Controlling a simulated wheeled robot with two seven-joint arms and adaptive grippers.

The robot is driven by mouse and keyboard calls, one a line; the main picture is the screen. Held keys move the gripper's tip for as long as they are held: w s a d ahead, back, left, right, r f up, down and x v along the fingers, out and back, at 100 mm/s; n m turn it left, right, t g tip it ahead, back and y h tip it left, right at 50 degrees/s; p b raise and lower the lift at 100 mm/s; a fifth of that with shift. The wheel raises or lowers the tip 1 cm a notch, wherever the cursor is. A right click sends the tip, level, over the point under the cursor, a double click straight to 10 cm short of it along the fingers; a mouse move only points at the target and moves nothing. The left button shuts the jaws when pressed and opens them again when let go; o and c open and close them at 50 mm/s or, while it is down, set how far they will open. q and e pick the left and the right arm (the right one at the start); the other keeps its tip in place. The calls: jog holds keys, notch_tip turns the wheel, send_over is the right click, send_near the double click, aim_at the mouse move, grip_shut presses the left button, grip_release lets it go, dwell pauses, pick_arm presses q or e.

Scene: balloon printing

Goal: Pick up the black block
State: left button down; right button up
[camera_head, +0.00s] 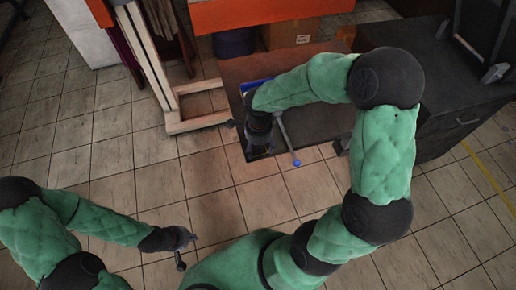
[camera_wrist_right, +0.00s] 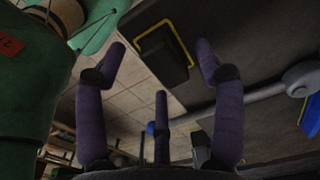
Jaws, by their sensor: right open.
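The black block (camera_wrist_right: 164,56) shows in the right wrist view, lying at the edge of a dark surface beside a yellow outline. My right gripper (camera_wrist_right: 160,68) is open, with its purple fingers spread around the block in that picture. I cannot tell the exact gap, and no finger clearly touches it. In the head view my right gripper (camera_head: 259,146) points down over the left edge of the dark table and hides the block. My left gripper (camera_head: 187,250) hangs low at the left over the tiled floor, its fingers apart and empty.
A grey lever with a blue ball end (camera_head: 297,163) stands close to the right of my right gripper. The dark table (camera_head: 315,125) meets a black cabinet (camera_head: 450,115) on the right. A wooden frame (camera_head: 150,60) stands behind left. The tiled floor (camera_head: 100,150) is clear.

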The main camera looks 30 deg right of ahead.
jog(key=c, duration=1.2)
jog(key=shift+o, duration=0.2)
jog(key=shift+r, duration=0.2)
